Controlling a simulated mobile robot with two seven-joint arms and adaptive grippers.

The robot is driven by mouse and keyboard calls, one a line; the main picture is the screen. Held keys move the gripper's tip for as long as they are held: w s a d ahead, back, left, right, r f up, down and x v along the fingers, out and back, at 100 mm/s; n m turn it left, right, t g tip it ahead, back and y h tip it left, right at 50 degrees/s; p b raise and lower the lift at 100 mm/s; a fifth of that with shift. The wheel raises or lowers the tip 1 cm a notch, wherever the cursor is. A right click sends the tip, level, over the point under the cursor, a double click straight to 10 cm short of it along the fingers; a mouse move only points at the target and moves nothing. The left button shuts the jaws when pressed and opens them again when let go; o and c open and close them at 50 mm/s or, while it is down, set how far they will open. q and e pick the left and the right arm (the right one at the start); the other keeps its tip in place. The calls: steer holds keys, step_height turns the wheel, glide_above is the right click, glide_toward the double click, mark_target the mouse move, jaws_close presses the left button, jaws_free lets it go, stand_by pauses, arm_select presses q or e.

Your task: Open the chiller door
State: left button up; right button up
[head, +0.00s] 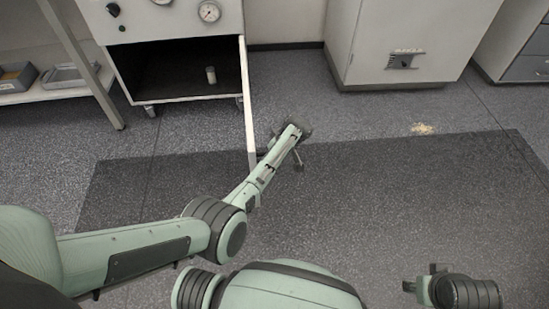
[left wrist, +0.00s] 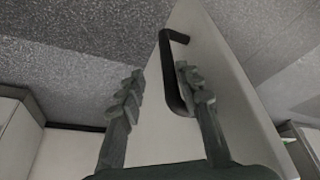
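The chiller (head: 175,28) is a white cabinet with gauges at the upper left of the head view. Its door (head: 246,100) stands swung out toward me, seen nearly edge-on, and the dark interior shows. My left gripper (head: 292,146) is on the right side of the door, near its outer end. In the left wrist view the door's pale face (left wrist: 160,130) carries a black bar handle (left wrist: 173,72). The left gripper's fingers (left wrist: 160,95) are spread, with the handle between them, closer to the right finger; contact is unclear. My right gripper (head: 425,282) is at the lower right; its finger gap is unclear.
A shelf with grey trays (head: 68,76) is at the left. A white cabinet (head: 405,40) stands at the upper right, with a pale spill (head: 422,129) on the floor before it. The dark mat (head: 400,190) is largely clear.

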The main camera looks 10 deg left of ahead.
arm_select(q)
steer(key=v, duration=1.2)
stand_by(0.5)
